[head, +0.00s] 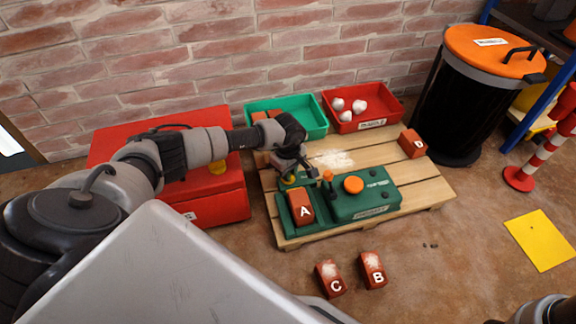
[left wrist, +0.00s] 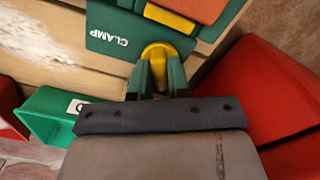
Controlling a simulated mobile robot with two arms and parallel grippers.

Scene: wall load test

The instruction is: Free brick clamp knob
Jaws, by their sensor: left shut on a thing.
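Brick A (head: 301,207) is a red-orange block lying in the green clamp fixture (head: 360,205) on the wooden pallet. Part of it shows in the left wrist view (left wrist: 200,8), beside a yellow jaw strip (left wrist: 168,16). The yellow clamp knob (left wrist: 156,52) sits at the edge of the fixture's green plate marked CLAMP (left wrist: 122,30). My left gripper (head: 291,178) is at the knob, at the fixture's back left, with its fingers on either side of it, shut on it. The fingers partly hide the knob. My right gripper is out of the picture.
Bricks C (head: 330,279) and B (head: 372,270) lie on the floor in front. Brick D (head: 412,143) is on the pallet (head: 433,190). Behind are a green tray (head: 311,117) and a red tray (head: 383,97) with whitish lumps. A red case (head: 220,199) stands left, close to my arm.

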